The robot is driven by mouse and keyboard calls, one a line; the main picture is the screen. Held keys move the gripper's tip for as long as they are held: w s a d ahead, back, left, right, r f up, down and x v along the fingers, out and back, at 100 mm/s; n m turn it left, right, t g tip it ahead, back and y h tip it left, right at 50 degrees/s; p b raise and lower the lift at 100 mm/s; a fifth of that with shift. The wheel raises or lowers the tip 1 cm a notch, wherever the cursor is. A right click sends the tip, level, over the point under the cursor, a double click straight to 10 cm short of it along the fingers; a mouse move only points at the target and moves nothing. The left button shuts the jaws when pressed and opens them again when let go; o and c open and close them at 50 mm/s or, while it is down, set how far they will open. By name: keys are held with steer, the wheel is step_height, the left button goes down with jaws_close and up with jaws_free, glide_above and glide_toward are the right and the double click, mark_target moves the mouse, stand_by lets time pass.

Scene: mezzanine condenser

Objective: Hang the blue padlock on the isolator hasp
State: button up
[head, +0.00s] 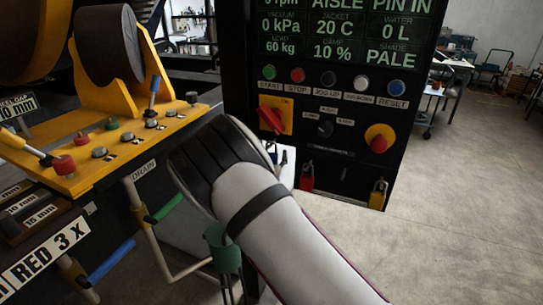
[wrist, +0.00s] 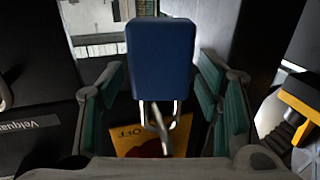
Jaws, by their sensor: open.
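The blue padlock (wrist: 160,55) fills the upper middle of the wrist view, its metal shackle toward the bottom of the picture. A thin metal piece, apparently the isolator hasp (wrist: 160,128), crosses the shackle; I cannot tell for sure that the shackle passes through it. Behind it is the yellow isolator plate (wrist: 128,138), marked OFF, with its red handle. The isolator (head: 275,117) also shows in the head view, left on the panel. My gripper (wrist: 160,88) is open, with one green-padded finger on each side of the padlock, both apart from it. My arm hides it in the head view.
A red padlock (head: 306,178) and a yellow padlock (head: 378,195) hang along the panel's lower edge. A red emergency button (head: 379,142) sits right of the isolator. A yellow control console (head: 90,145) with levers stands left. Open floor (head: 450,200) lies to the right.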

steer(key=s+a, duration=0.1)
steer(key=s, duration=1)
steer(key=s+d+r+m+g+y, duration=0.1)
steer(key=s+d+r+g+y, duration=0.1)
steer(key=s+d+r+g, duration=0.35)
steer(key=s+d+r+g+y, duration=0.2)
steer(key=s+d+r+g, duration=0.1)
steer(key=d+r, duration=0.55)
steer(key=s+d+r+g, duration=0.1)
steer(key=s+d, duration=0.2)
steer(key=s, duration=0.6)
steer(key=s+d+r+n+g+h+b, duration=0.1)
steer(key=s+d, duration=0.3)
steer(key=s, duration=0.5)
steer(key=s+d+r+n+g+h, duration=0.1)
steer(key=s+d+r+g, duration=0.1)
steer(key=s, duration=0.7)
steer(key=shift+d+r, duration=0.7)
steer(key=shift+d, duration=0.2)
steer(key=shift+s, duration=0.1)
